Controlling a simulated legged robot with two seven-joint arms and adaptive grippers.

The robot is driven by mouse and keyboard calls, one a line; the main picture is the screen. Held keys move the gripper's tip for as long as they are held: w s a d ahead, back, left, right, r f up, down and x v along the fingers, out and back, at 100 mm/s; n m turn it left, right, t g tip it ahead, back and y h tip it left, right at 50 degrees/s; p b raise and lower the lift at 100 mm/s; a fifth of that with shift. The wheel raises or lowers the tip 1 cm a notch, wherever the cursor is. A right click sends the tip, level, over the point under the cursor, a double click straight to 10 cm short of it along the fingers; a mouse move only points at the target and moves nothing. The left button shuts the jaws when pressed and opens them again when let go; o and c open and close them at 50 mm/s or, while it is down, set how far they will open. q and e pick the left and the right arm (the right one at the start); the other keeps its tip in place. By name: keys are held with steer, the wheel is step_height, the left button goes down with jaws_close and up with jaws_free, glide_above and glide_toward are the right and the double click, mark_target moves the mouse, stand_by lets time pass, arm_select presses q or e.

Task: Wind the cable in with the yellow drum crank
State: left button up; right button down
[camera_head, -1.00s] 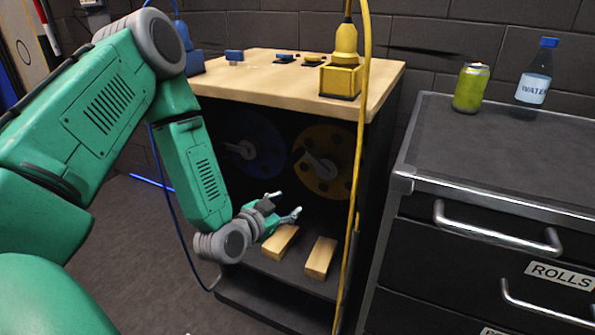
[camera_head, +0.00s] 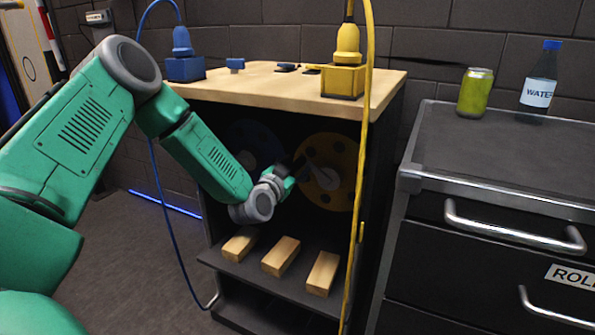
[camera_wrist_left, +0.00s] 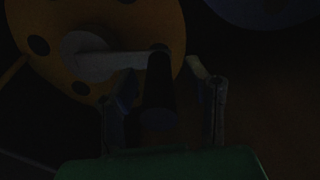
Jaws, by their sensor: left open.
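The yellow drum (camera_head: 342,152) sits inside the dark opening of the bench, and its crank (camera_head: 322,175) is a pale arm on its face. In the left wrist view the yellow drum (camera_wrist_left: 140,22) carries the crank arm (camera_wrist_left: 105,61), which ends in a dark handle (camera_wrist_left: 160,82). My left gripper (camera_head: 293,172) is at the crank, partly hidden by its own wrist. In the left wrist view my left gripper (camera_wrist_left: 163,78) is open, with a finger on each side of the handle. Contact is too dark to tell. The yellow cable (camera_head: 366,130) hangs in front of the bench.
A blue drum (camera_head: 255,142) is left of the yellow one, partly behind my arm. Wooden blocks (camera_head: 281,256) lie on the shelf below. Yellow (camera_head: 342,81) and blue (camera_head: 185,69) connectors stand on the bench top. A drawer cabinet (camera_head: 480,170) stands close on the right.

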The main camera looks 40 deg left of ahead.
arm_select(q)
steer(key=shift+w, duration=0.7)
arm_select(e)
steer(key=shift+f, duration=0.25)
arm_select(q)
jaws_close()
arm_select(e)
steer(key=shift+r, duration=0.1)
